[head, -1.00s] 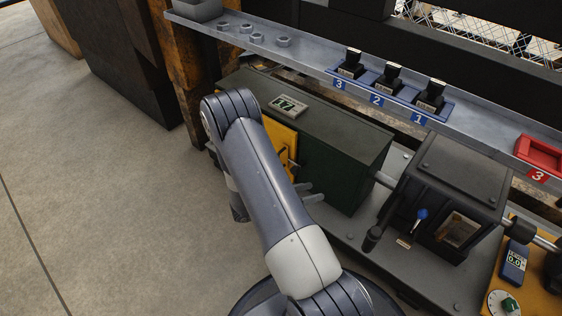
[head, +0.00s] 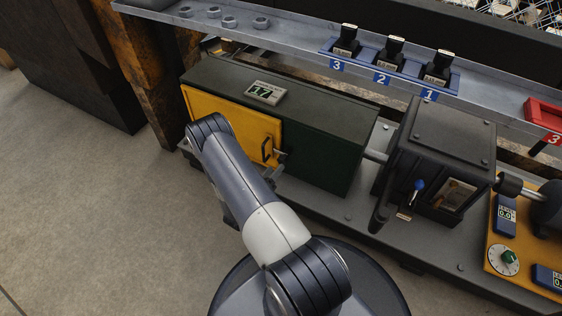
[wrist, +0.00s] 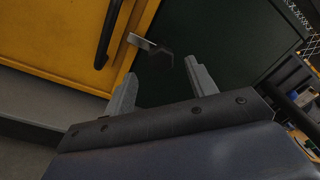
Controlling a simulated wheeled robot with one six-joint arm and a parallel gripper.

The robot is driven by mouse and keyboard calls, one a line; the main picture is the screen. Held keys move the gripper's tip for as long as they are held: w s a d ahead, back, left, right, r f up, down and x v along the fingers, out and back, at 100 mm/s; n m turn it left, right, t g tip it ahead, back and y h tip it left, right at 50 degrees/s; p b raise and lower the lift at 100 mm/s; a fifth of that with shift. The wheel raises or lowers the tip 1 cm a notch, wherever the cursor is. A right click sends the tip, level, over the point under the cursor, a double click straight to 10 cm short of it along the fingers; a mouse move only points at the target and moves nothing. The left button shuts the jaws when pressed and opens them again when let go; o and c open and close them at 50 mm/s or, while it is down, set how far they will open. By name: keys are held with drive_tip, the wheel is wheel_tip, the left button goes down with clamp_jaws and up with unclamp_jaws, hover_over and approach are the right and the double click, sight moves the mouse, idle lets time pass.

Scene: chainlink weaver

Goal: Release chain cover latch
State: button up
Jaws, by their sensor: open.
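The yellow chain cover (head: 225,120) is the hinged-looking front panel of a dark green housing (head: 325,150); it appears closed. It has a black handle (head: 266,149), also seen in the wrist view (wrist: 108,35). The small metal latch (wrist: 150,46) reaches from the yellow cover's edge across the dark green face, its end bent. It is small in the head view (head: 281,155). My gripper (wrist: 161,75) is open and empty, its two fingers pointing at the housing. The latch lies just beyond the fingertips, apparently apart from them. In the head view my arm hides most of the gripper.
A grey shelf (head: 290,40) above the housing carries a blue rack (head: 385,72) of black parts and several nuts. A dark box (head: 440,145) with a blue-knobbed lever (head: 418,186) stands right of the housing. Open floor (head: 80,210) lies to the left.

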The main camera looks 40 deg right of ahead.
sight(281, 162)
drive_tip(key=b+x, duration=0.1)
drive_tip(key=x, duration=0.5)
drive_tip(key=c, duration=1)
drive_tip(key=shift+o, duration=0.2)
